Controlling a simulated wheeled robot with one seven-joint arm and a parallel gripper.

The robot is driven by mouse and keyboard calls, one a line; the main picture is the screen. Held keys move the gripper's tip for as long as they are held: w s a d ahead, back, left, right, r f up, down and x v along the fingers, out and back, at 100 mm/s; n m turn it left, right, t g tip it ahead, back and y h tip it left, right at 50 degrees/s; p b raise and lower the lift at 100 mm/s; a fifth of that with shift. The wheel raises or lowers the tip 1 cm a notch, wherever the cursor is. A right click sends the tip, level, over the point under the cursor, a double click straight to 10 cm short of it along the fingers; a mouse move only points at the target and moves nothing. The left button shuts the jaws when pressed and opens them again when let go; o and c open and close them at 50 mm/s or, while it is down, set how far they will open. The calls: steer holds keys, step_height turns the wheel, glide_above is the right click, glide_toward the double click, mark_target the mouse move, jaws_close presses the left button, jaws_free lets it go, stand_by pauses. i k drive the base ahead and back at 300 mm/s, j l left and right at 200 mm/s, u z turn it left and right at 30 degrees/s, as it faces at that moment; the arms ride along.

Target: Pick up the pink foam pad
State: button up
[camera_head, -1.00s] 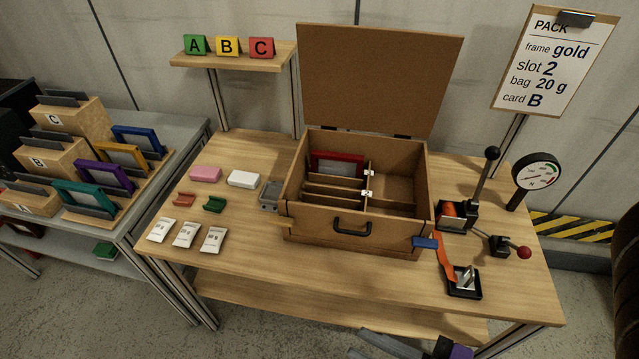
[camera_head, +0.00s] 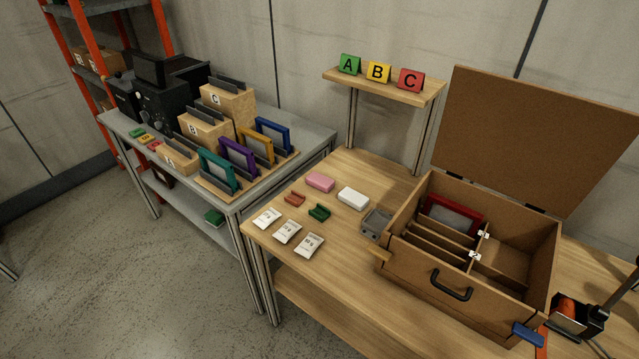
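The pink foam pad (camera_head: 320,182) lies flat on the wooden table, left of the white pad (camera_head: 353,198) and behind the red clip-like piece (camera_head: 294,199). Nothing covers it. My gripper is not in the head view now.
An open wooden case (camera_head: 427,280) with a raised lid stands to the right, holding a red frame (camera_head: 450,216). A green piece (camera_head: 319,212), a grey holder (camera_head: 376,223) and white bags (camera_head: 287,232) lie near the pad. A shelf with A, B, C signs (camera_head: 382,84) stands behind.

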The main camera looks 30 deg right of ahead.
mark_target(325, 185)
steer(key=i+j+z, duration=0.25)
steer(key=i+j, duration=0.3)
steer(key=i, duration=0.25)
steer(key=i+j+z, duration=0.25)
steer(key=i+j, duration=0.5)
